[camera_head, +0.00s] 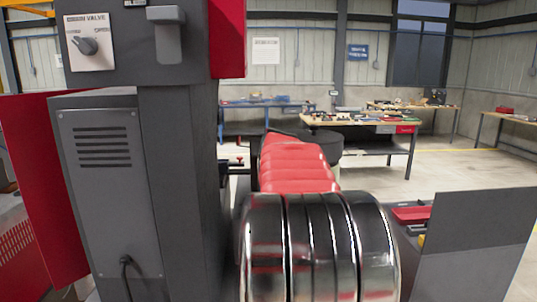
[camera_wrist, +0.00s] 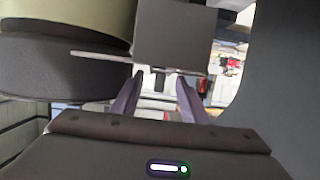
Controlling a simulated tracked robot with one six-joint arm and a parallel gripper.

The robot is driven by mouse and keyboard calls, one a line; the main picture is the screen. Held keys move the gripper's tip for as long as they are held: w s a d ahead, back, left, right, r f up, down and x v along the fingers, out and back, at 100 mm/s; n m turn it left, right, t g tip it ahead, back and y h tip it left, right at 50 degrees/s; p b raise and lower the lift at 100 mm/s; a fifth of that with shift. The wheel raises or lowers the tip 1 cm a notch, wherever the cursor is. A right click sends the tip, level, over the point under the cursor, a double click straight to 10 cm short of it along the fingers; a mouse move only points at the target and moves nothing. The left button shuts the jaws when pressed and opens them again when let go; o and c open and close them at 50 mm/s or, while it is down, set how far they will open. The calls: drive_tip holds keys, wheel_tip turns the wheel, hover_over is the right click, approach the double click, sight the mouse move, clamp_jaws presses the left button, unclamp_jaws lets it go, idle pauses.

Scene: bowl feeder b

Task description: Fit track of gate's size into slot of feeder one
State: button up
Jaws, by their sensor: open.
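My gripper (camera_wrist: 160,80) is open in the wrist view, with its two purplish fingers apart. A small dark piece (camera_wrist: 159,84) shows between the fingertips; I cannot tell whether it is touched. Just beyond is a dark grey square block or plate (camera_wrist: 174,36). A thin, light-edged strip (camera_wrist: 100,54) runs left from it along a large round body, olive above (camera_wrist: 60,28) and dark grey below (camera_wrist: 50,75), which looks like a feeder bowl. I cannot make out the track, gate or slot for certain. In the head view my arm hides the gripper.
In the head view a tall grey cabinet (camera_head: 105,165) with a valve knob (camera_head: 88,46) and red panels fills the left. A grey panel (camera_head: 475,245) stands at the right. Behind are a wooden-topped bench (camera_head: 375,120) and a blue bench (camera_head: 265,104). Open floor (camera_head: 445,170) lies right.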

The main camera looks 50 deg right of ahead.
drive_tip(key=shift+x, duration=2.6)
drive_tip(key=shift+c, duration=0.3)
drive_tip(key=c, duration=0.9)
clamp_jaws()
drive_tip(key=shift+r, duration=0.1)
wheel_tip(320, 180, up, 10)
